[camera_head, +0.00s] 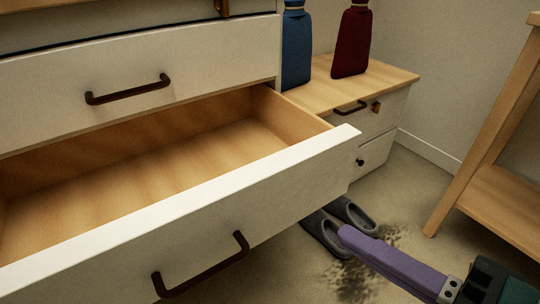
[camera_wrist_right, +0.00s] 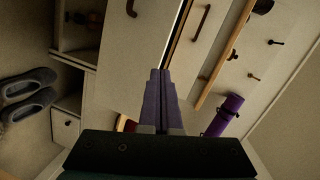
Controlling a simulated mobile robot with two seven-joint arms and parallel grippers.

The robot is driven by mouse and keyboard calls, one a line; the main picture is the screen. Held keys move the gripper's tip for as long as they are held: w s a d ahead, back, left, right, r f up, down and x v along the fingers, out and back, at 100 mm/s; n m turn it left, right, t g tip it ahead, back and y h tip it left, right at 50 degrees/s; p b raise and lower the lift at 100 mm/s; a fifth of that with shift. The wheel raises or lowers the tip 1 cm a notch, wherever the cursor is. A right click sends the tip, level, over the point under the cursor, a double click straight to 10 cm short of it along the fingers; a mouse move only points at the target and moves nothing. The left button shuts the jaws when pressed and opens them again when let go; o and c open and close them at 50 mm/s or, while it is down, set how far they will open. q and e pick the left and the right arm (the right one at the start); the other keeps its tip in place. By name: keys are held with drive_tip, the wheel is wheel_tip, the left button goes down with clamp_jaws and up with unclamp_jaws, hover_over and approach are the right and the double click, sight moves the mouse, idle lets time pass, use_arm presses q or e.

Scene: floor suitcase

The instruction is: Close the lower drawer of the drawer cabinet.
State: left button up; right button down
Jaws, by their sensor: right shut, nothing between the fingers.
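The lower drawer (camera_head: 235,190) of the white drawer cabinet (camera_head: 200,62) is pulled far out in the head view. Its wooden inside is empty, and its white front carries a dark bar handle (camera_head: 205,268). The drawer above it is shut. My right gripper (camera_head: 345,234) has purple fingers pressed together and holds nothing. In the right wrist view the shut fingers (camera_wrist_right: 160,74) point toward pale drawer fronts. My left gripper is out of view.
A low bench cabinet (camera_head: 378,128) stands right of the drawer, with a blue bottle-shaped item (camera_head: 296,50) and a dark red one (camera_head: 352,42) on top. Grey slippers (camera_head: 338,226) lie on the floor near my right gripper. A wooden stand (camera_head: 490,120) is at the right.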

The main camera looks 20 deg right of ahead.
drive_tip(key=d+f+m+t+h+b, duration=0.1)
drive_tip(key=d+f+m+t+b, duration=0.2)
drive_tip(key=d+f+m, duration=0.15)
drive_tip(key=b, duration=0.4)
approach(302, 167)
drive_tip(key=shift+n, duration=0.25)
drive_tip(key=x, duration=0.7)
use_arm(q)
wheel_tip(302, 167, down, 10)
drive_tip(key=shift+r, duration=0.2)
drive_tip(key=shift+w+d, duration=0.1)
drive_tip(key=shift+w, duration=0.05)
